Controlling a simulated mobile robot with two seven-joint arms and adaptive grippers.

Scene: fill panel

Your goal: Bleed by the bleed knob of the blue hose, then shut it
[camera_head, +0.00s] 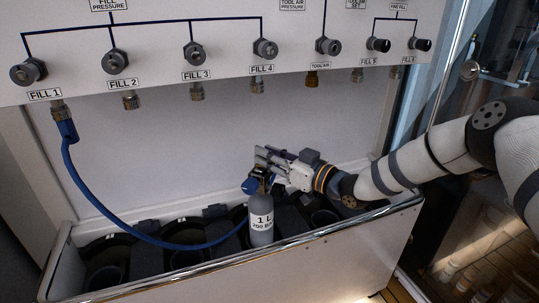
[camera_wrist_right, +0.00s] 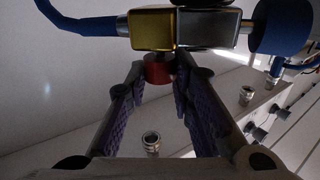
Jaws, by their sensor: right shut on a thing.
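The blue hose (camera_head: 95,202) hangs from the FILL 1 outlet and runs down in a curve to the grey bottle (camera_head: 262,222), which stands upright in the rack and is marked 1 L. In the right wrist view the blue hose (camera_wrist_right: 92,26) meets a brass and silver valve block (camera_wrist_right: 160,30). A red knob (camera_wrist_right: 158,69), seemingly the bleed knob, sticks out of the block. My right gripper (camera_head: 263,163) is at the bottle's top; its fingertips (camera_wrist_right: 158,78) close around the red knob. The head view hides the red knob. My left gripper is out of view.
A round blue knob (camera_wrist_right: 283,25) sits on the valve's other side, close to my fingers. The FILL 1 knob (camera_head: 27,72) and several other panel knobs line the wall above. The metal rack (camera_head: 330,240) has a raised front rim and several dark, empty-looking holders.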

